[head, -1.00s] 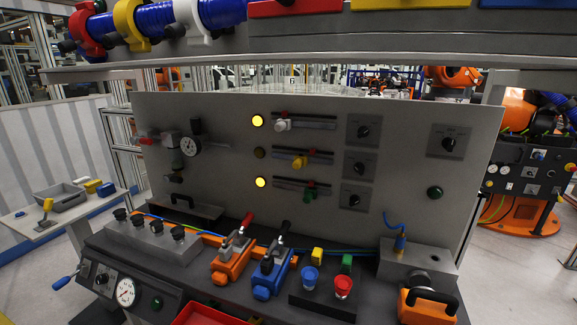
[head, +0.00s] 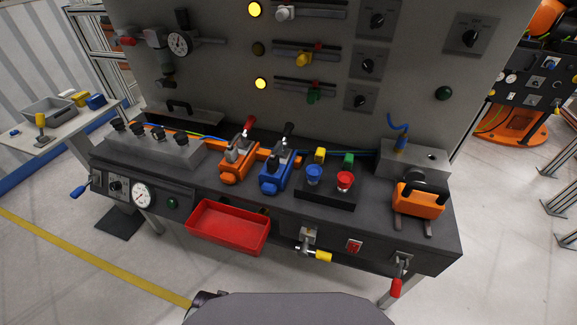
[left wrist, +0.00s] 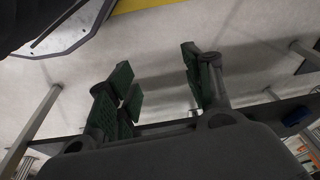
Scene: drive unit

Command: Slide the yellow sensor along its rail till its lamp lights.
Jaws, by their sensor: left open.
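The yellow sensor (head: 303,59) sits on the middle rail (head: 325,60) on the grey upright panel, left of a small red marker (head: 318,47). The lamp (head: 258,48) beside that rail is dark. The lamps of the upper rail (head: 254,9) and lower rail (head: 261,83) glow yellow. A white sensor (head: 285,13) is on the upper rail and a green sensor (head: 314,96) on the lower one. My left gripper (left wrist: 158,88) shows in the left wrist view, open and empty, away from the sensor. My right gripper is in neither view.
The bench in front of the panel holds an orange clamp (head: 240,160), a blue clamp (head: 276,172), blue and red buttons (head: 344,181) and an orange-handled block (head: 418,201). A red tray (head: 228,228) and a yellow-handled valve (head: 316,254) are at its front. Open floor lies before the bench.

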